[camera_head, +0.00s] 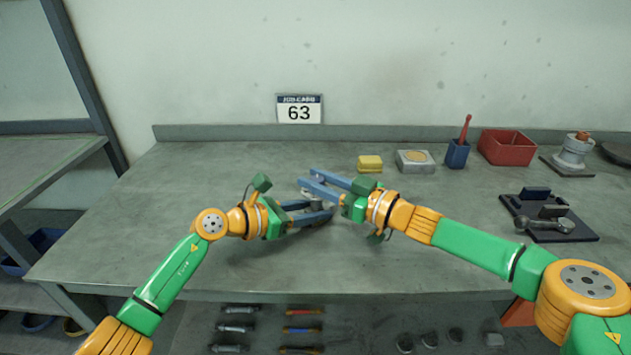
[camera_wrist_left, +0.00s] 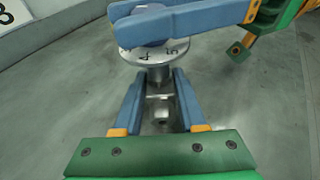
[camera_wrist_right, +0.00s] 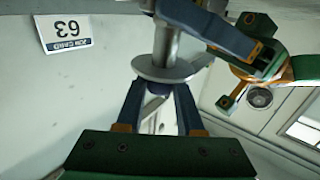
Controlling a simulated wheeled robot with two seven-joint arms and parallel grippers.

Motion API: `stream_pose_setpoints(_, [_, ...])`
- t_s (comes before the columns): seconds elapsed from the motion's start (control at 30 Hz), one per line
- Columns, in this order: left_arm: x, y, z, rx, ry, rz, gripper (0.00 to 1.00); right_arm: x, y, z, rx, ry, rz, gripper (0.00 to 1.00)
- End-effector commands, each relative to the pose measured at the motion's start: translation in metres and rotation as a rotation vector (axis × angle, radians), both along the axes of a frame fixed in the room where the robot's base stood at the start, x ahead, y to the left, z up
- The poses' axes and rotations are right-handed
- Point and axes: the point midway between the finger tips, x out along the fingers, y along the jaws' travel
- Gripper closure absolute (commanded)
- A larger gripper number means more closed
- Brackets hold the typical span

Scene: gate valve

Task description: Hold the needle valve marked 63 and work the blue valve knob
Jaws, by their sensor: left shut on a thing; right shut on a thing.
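The needle valve is a metal body with a silver disc (camera_wrist_left: 155,53) carrying small dark marks; I read no 63 on it. My left gripper (camera_wrist_left: 158,88) is shut on the metal body (camera_wrist_left: 160,112) beside the disc. My right gripper (camera_wrist_right: 158,92) is shut on the blue knob (camera_wrist_right: 157,88) on the disc's other side. In the head view, my left gripper (camera_head: 322,213) and right gripper (camera_head: 309,183) meet above the table, and their fingers mostly hide the valve. The right fingers cross the top of the left wrist view.
A job card (camera_head: 299,109) reading 63 stands at the table's back. A yellow sponge (camera_head: 370,163), a grey box (camera_head: 415,161), a blue cup (camera_head: 457,154), a red bin (camera_head: 507,147) and a black fixture (camera_head: 548,216) are to the right. The table's left is clear.

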Motion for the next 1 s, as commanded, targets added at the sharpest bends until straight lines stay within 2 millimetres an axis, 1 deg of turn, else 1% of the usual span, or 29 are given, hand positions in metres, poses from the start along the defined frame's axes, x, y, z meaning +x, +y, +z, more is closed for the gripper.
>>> stream_pose_setpoints(0.1, [-0.0009,-0.0006,-0.0012,0.003,0.003,-0.004,0.91,0.0025,-0.0024,0.0018,-0.006,-0.007,0.055,1.0])
stream_pose_setpoints(0.4, [-0.0008,0.0001,-0.002,0.004,0.004,-0.003,0.91,0.0003,-0.0017,0.0013,-0.01,-0.001,0.16,1.0])
stream_pose_setpoints(0.93, [-0.0003,0.0007,-0.0018,0.004,0.003,0.0,0.91,-0.0016,-0.0014,-0.0014,-0.017,0.008,0.184,1.0])
stream_pose_setpoints(0.97, [-0.0003,0.0007,-0.0018,0.004,0.003,0.0,0.91,-0.0016,-0.0014,-0.0015,-0.017,0.008,0.184,0.59])
stream_pose_setpoints(1.0, [-0.0002,0.0007,-0.0016,0.004,0.003,0.0,0.91,-0.0017,-0.0014,-0.0016,-0.018,0.008,0.184,0.48])
